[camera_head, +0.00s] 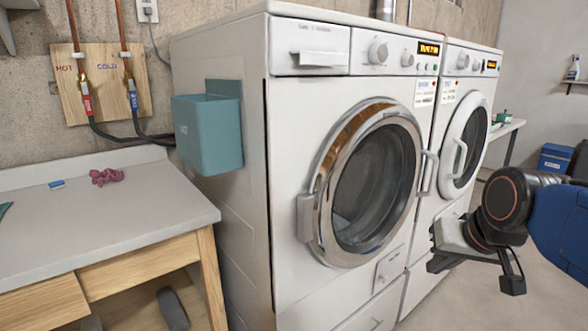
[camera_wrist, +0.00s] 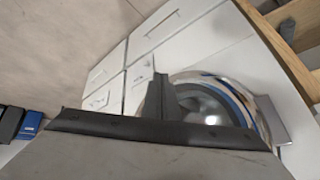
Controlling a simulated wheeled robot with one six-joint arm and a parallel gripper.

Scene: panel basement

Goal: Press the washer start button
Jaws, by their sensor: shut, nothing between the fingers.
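The washer (camera_head: 292,130) is the nearer white front-loader, with a chrome-ringed round door and a drawer at its top left. Its top panel has knobs, a lit orange display (camera_head: 428,48) and small buttons (camera_head: 428,68) below it, too small to tell which is start. My gripper (camera_head: 436,250) is shut and empty, low in front of the machines, right of the washer door and well below the panel. In the wrist view my gripper's dark fingers (camera_wrist: 163,97) show before the chrome door ring (camera_wrist: 225,85); the buttons are not visible there.
A second white machine (camera_head: 467,88) stands right of the washer. A teal bin (camera_head: 208,132) hangs on the washer's left side. A counter (camera_head: 95,225) with a pink cloth (camera_head: 107,177) stands at left. Open floor lies at lower right; a blue box (camera_head: 555,157) is farther back.

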